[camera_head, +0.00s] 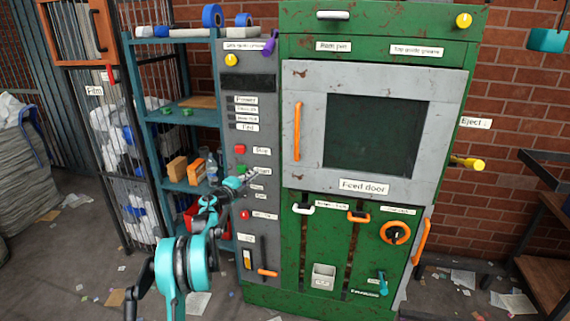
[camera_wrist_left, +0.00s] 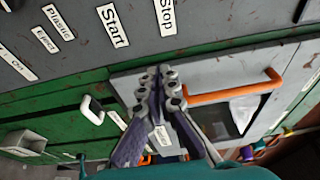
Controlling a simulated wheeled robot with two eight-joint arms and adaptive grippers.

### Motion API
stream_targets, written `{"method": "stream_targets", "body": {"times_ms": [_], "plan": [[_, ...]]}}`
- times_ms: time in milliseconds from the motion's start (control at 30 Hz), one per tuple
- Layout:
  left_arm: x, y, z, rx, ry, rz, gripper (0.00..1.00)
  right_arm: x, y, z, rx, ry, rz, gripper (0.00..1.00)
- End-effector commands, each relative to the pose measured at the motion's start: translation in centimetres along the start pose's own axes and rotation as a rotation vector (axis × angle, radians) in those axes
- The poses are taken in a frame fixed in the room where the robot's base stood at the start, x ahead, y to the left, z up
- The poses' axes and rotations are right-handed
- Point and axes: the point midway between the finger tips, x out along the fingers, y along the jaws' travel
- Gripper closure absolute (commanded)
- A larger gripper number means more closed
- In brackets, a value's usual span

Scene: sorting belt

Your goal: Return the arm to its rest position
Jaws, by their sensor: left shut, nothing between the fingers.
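My left arm reaches in from the bottom left in the head view. Its gripper (camera_head: 254,174) is in front of the grey control panel (camera_head: 262,130), close to the green button (camera_head: 241,169) and a label beside it. In the left wrist view the two fingers of this gripper (camera_wrist_left: 158,74) are together and empty. Behind them are the panel labels Start (camera_wrist_left: 112,27) and Stop (camera_wrist_left: 167,16). I cannot tell whether the fingertips touch the panel. My right gripper is in neither view.
The green machine (camera_head: 375,35) stands right of the panel, with a feed door (camera_head: 310,165) and its orange handle (camera_head: 297,131). A blue shelf (camera_head: 180,113) stands left of the panel. Litter lies on the floor.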

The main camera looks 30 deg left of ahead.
Motion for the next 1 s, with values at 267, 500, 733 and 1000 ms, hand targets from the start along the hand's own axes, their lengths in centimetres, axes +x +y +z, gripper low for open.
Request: {"method": "stream_targets", "body": {"times_ms": [267,500,733,1000], "plan": [[-0.1,-1.1,-0.5,-0.015,-0.009,-0.012,1.0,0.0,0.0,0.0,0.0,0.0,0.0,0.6],[-0.9,-10.3,-6.0,-0.22,-0.144,-0.12,1.0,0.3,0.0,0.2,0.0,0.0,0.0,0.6],[-6.3,-15.7,-13.1,-0.548,-0.326,-0.148,1.0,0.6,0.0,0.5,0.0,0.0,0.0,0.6],[-17.0,-12.0,-22.7,-0.945,-0.513,0.009,1.0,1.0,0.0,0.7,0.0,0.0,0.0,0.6]]}}
